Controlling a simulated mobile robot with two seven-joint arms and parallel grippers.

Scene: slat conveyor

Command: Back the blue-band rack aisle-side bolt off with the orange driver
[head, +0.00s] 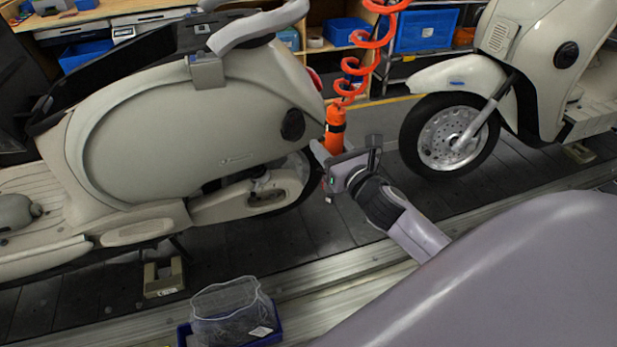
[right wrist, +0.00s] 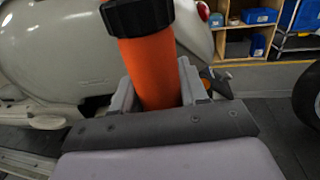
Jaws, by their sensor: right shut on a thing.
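The orange driver (head: 335,128) hangs upright below a red-orange coiled hose (head: 350,68), beside the rear of the cream scooter (head: 190,140). My right gripper (head: 334,158) is shut on the driver's lower body. In the right wrist view the driver (right wrist: 151,72) stands between the two fingers, with its black collar at the top. A pale grey rack or rail (head: 257,27) sits over the scooter's tail. I cannot make out a blue band or the bolt on it. My left gripper is not in view.
A second scooter (head: 530,70) stands to the right, its front wheel (head: 452,135) close to my right gripper. A blue tray (head: 267,337) with a clear bag (head: 230,308) lies at the near edge. Shelves with blue bins (head: 425,30) stand behind. Dark floor slats lie between the scooters.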

